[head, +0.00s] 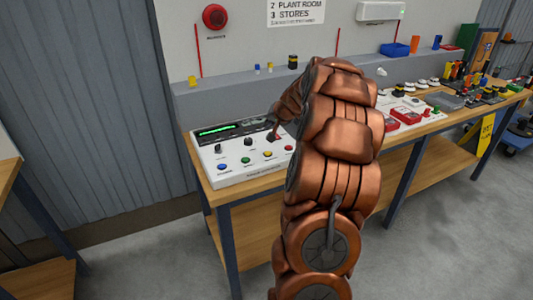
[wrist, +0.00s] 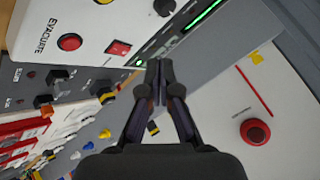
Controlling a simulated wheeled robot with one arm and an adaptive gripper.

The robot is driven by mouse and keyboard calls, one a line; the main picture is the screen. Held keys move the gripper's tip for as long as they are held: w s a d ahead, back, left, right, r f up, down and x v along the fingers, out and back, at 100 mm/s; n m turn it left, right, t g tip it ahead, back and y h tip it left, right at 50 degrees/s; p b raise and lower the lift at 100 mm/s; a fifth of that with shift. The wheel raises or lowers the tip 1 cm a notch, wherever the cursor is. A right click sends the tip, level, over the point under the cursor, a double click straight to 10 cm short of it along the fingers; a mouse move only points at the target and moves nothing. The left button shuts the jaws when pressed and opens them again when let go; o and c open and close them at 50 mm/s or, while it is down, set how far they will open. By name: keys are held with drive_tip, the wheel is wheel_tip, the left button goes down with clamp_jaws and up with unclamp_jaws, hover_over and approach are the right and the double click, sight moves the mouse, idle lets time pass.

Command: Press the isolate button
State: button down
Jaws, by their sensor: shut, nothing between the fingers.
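The white control panel (head: 240,172) lies on the left end of the bench. Its front row has a blue button (head: 222,167), a green button (head: 245,161), a yellow button (head: 267,154) and a red button (head: 289,148). I cannot read which is labelled isolate. In the wrist view the red button (wrist: 69,42) is marked EVACUATE, beside a red rocker switch (wrist: 118,47); the yellow button (wrist: 103,2) is cut by the top edge. My gripper (wrist: 158,66) is shut and empty, with its tips near the panel's edge; its height above is unclear.
More switches and red boxes (head: 405,117) fill the bench to the right. A grey ledge (head: 225,96) with small items runs behind the panel. A round red alarm (head: 214,17) is on the wall. My arm hides the bench's middle.

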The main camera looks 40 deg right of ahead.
drive_tip(key=shift+f, duration=0.1)
idle(0.3)
drive_tip(key=b, duration=0.5)
hover_over(269, 153)
wheel_tip(269, 153, down, 8)
drive_tip(key=shift+a+r, duration=0.1)
drive_tip(key=shift+r, duration=0.1)
drive_tip(key=shift+f, duration=0.6)
drive_tip(key=shift+f+b, duration=0.15)
drive_tip(key=shift+b, duration=0.3)
idle(0.3)
drive_tip(key=shift+f+b, duration=0.25)
drive_tip(key=shift+b, duration=0.05)
drive_tip(key=shift+f+b, duration=0.35)
drive_tip(key=shift+f, duration=0.1)
idle(0.9)
drive_tip(key=shift+r, duration=0.1)
drive_tip(key=shift+r+p, duration=0.5)
drive_tip(key=shift+r, duration=0.3)
